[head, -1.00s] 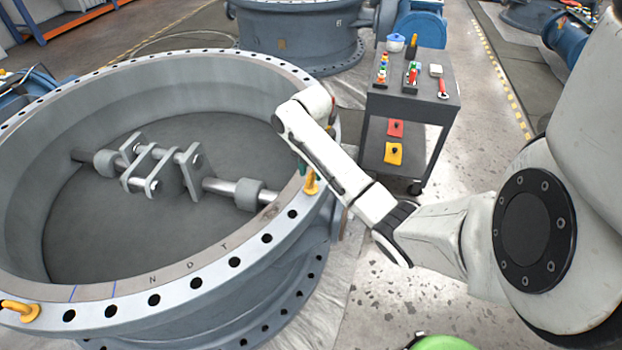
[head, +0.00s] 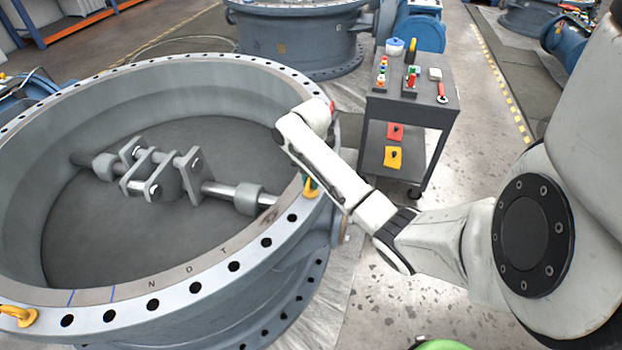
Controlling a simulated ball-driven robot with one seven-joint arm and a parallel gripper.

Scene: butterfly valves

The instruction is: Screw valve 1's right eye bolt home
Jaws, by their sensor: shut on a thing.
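Valve 1 (head: 172,299) is the large grey ring body on the left, its flange rim pierced with several holes. Its right eye bolt (head: 310,190) is yellow and stands on the rim at the right. My gripper (head: 306,181) is at the top of this bolt and shut on it. My white arm link hides most of the gripper, so only a small dark green part shows. The bolt's lower end and thread are hidden, so I cannot tell how deep it sits. Another yellow eye bolt (head: 18,315) is on the rim at the lower left.
Inside the valve is a shaft with a grey disc and brackets (head: 160,175). A dark cart (head: 418,95) with small tools and parts stands behind my arm. Another valve (head: 300,38) stands at the back.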

